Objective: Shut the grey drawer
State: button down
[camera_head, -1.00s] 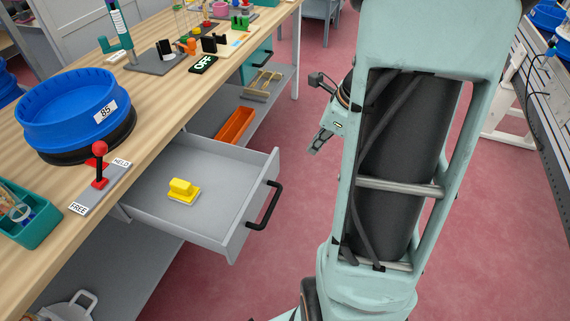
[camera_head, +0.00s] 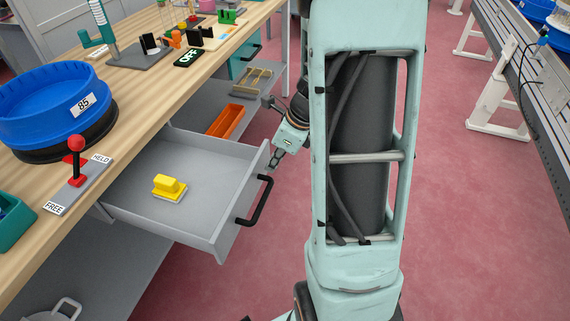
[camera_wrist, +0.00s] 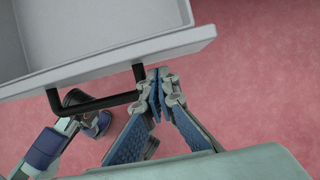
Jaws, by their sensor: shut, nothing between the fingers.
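The grey drawer (camera_head: 222,234) stands pulled out from under the wooden bench, with a black bar handle (camera_head: 260,202) on its front. A yellow block (camera_head: 169,186) lies inside it. My gripper (camera_head: 272,166) is shut and empty, close to the far end of the drawer front. In the wrist view the shut fingertips (camera_wrist: 155,78) are beside one end of the black handle (camera_wrist: 92,104), below the drawer's front edge (camera_wrist: 110,62). I cannot tell whether they touch the handle or the drawer front.
A red-knobbed lever (camera_head: 77,160) on a plate marked FREE and HELD stands at the bench edge above the drawer. A blue tub (camera_head: 40,110) is behind it. An orange tray (camera_head: 224,121) lies on the lower shelf.

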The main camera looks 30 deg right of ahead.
jog(key=shift+w+a, duration=0.3)
jog(key=shift+w, duration=0.05)
